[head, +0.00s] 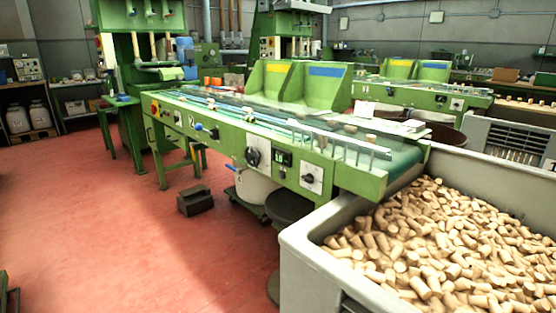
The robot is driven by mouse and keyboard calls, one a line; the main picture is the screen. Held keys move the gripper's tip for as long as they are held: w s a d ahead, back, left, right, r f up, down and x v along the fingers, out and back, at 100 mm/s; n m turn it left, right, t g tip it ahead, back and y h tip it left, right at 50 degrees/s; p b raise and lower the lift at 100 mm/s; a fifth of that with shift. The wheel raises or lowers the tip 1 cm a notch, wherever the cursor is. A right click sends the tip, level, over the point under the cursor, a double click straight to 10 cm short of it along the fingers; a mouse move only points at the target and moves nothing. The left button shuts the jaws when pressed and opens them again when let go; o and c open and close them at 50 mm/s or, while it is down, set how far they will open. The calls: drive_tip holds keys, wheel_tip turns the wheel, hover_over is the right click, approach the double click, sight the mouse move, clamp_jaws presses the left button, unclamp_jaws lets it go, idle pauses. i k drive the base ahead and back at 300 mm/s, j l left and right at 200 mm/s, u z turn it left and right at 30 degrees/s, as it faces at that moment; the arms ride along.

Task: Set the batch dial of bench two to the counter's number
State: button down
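Bench two (228,142) is a long green machine bench in the middle, with a white "2" plate (191,121) on its front. A round black handwheel or dial (252,156) sits on its front panel. Just right of it is a small dark counter (284,158) with glowing green digits, too small to read surely. Further right is a white square plate with a dark knob (311,178); its marks and setting are too small to read. I cannot tell which of the two round controls is the batch dial. My gripper is not in view.
A grey bin (309,262) full of corks fills the lower right, close to the bench's right end. A dark box (194,201) and a dark round stool (290,207) stand by the bench's front. A similar green bench (400,97) stands behind. Red floor is clear at left.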

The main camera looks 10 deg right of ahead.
sight(308, 178)
drive_tip(key=k, duration=0.45)
drive_tip(key=i+j, duration=1.1)
drive_tip(key=i, duration=0.25)
